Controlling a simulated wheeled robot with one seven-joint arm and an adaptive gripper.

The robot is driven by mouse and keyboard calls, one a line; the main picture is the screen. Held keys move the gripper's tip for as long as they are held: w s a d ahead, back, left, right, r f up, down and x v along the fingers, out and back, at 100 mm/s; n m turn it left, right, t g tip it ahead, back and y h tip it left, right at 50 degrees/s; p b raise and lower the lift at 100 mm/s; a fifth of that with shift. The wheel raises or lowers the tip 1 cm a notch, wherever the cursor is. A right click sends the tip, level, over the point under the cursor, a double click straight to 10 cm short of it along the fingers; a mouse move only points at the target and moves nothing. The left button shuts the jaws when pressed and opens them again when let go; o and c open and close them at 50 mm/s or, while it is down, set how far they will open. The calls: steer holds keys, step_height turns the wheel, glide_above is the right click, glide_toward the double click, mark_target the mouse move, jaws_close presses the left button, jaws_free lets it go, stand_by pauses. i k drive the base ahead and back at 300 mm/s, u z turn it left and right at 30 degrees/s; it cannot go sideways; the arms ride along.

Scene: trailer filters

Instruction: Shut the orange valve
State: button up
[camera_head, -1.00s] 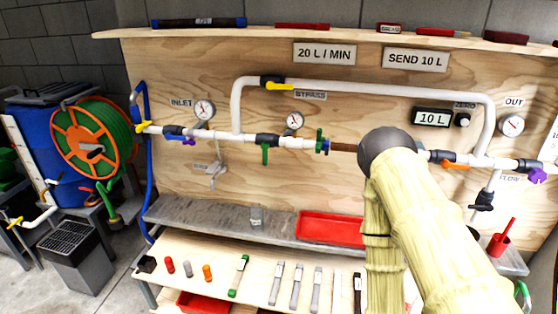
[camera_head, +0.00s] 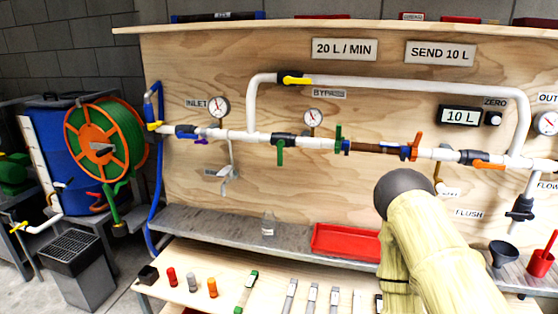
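The orange valve shows as an orange lever (camera_head: 489,166) on a dark valve body on the right part of the white pipe. The lever lies nearly along the pipe. A second orange part (camera_head: 413,147), upright, sits further left at the right end of the brown pipe section. My arm rises from the lower right and its dark rounded joint is in front of the board, below the pipe and left of the orange lever. The joint appears apart from the lever. My gripper is not visible.
Yellow (camera_head: 293,79), green (camera_head: 280,151) and purple handles sit on other pipe parts. A red tray (camera_head: 346,242), a dark funnel (camera_head: 503,253) and a red cup (camera_head: 541,262) are on the grey shelf. Small parts and tools lie on the lower bench. A hose reel (camera_head: 92,146) stands left.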

mark_target(477, 163)
steer(key=u, duration=0.55)
steer(key=k, duration=1.3)
steer(key=z, duration=0.05)
steer(key=i, duration=0.55)
steer(key=z, duration=1.15)
steer(key=i, duration=0.65)
steer(key=z, duration=0.2)
steer(key=k, duration=0.2)
steer(key=u, duration=0.8)
steer(key=i, duration=0.35)
